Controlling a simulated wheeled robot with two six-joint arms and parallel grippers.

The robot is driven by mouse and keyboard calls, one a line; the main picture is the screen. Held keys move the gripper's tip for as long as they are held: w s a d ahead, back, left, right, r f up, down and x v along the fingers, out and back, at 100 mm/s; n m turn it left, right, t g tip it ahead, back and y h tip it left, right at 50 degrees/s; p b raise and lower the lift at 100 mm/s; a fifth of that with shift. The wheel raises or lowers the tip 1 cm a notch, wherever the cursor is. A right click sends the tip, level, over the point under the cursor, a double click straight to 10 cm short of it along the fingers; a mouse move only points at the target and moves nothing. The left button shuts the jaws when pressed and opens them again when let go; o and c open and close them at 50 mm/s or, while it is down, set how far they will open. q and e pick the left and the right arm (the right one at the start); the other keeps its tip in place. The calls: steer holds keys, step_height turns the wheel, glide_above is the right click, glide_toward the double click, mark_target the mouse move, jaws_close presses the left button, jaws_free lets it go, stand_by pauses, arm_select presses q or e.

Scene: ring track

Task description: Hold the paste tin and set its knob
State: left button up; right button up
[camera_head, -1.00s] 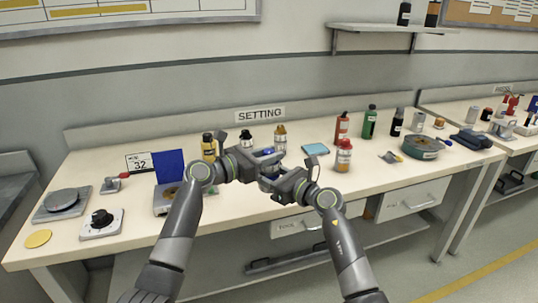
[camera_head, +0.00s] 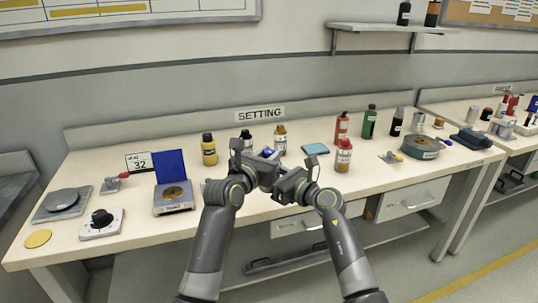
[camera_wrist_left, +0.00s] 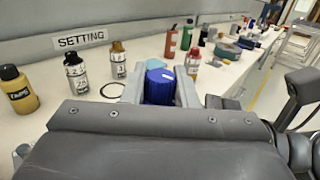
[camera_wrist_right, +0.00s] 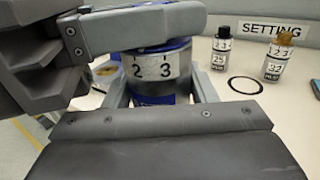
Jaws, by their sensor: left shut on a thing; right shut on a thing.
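The paste tin (camera_wrist_right: 160,90) is held in front of me, with a blue body and a white band reading "2 3" in the right wrist view. Its blue knob (camera_wrist_left: 159,85) stands between the left fingers in the left wrist view; the top also shows in the head view (camera_head: 267,153). My right gripper (camera_wrist_right: 160,92) is shut around the tin's body. My left gripper (camera_wrist_left: 158,88) is shut on the knob, and its finger crosses above the band. The rest of the band and any pointer mark are hidden. In the head view both grippers meet near the table's front edge.
A card (camera_head: 140,162) reading "32" stands at the back left. A blue-lidded device (camera_head: 172,200), a dial box (camera_head: 101,222) and a scale (camera_head: 62,203) stand left. A yellow bottle (camera_head: 209,149), other bottles and a thin black ring (camera_wrist_right: 244,85) stand or lie behind the grippers.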

arm_select(q)
steer(key=shift+f+n+t+y, duration=0.1)
steer(key=shift+n+t+y, duration=0.35)
steer(key=shift+y, duration=0.45)
arm_select(e)
steer(key=shift+r, duration=0.15)
arm_select(q)
steer(key=shift+n+y, duration=0.35)
steer(key=shift+y, duration=0.05)
steer(key=o, duration=1)
steer(key=shift+m+g+h, duration=0.35)
steer(key=shift+m+h, duration=0.35)
steer(key=shift+h, duration=0.3)
